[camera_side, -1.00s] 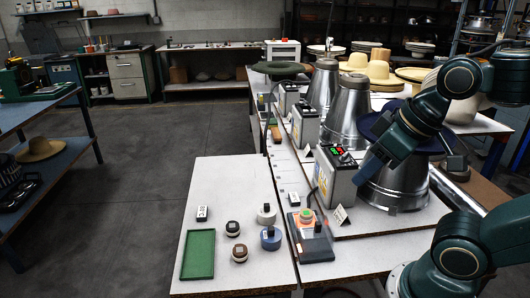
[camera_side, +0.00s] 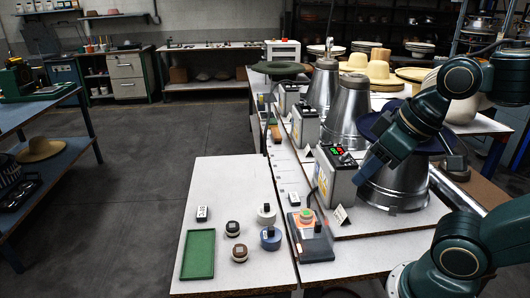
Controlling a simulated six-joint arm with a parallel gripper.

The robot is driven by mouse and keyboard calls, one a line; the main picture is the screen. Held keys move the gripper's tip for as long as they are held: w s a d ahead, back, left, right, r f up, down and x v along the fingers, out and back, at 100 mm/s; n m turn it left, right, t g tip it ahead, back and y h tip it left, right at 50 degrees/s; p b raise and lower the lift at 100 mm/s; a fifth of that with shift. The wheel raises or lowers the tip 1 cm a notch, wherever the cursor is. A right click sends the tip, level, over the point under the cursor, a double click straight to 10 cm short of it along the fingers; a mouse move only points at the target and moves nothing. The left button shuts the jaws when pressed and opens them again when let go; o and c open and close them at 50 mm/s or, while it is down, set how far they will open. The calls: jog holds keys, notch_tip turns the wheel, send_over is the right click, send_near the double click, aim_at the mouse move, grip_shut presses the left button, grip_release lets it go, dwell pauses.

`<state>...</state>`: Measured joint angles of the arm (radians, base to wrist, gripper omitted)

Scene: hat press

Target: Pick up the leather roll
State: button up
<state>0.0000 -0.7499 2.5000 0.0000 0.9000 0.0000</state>
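Several small rolls stand on the white table at the lower middle. Two are dark-topped with pale sides, one at the front (camera_side: 240,253) and one behind it (camera_side: 233,229). A blue roll (camera_side: 270,239) and a white roll (camera_side: 266,214) stand to their right. I cannot tell for sure which one is leather; the front dark one looks brownish. My gripper (camera_side: 366,168) is at the right, in front of a metal hat form (camera_side: 395,195), well above and away from the rolls. Whether its fingers are open or shut is too small and dark to tell.
A green tray (camera_side: 198,255) lies left of the rolls. A small labelled block (camera_side: 202,213) is behind it.

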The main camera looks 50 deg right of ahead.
dwell(0.4)
jog(key=shift+o, duration=1.3)
jog(key=shift+w, duration=0.1)
jog(key=m+g, duration=0.6)
jog(key=m, duration=1.7)
send_over(306, 213)
notch_tip(306, 213, down, 15)
jog(key=shift+r, duration=0.1)
jog(key=shift+n, duration=0.3)
jog(key=shift+f, duration=4.3)
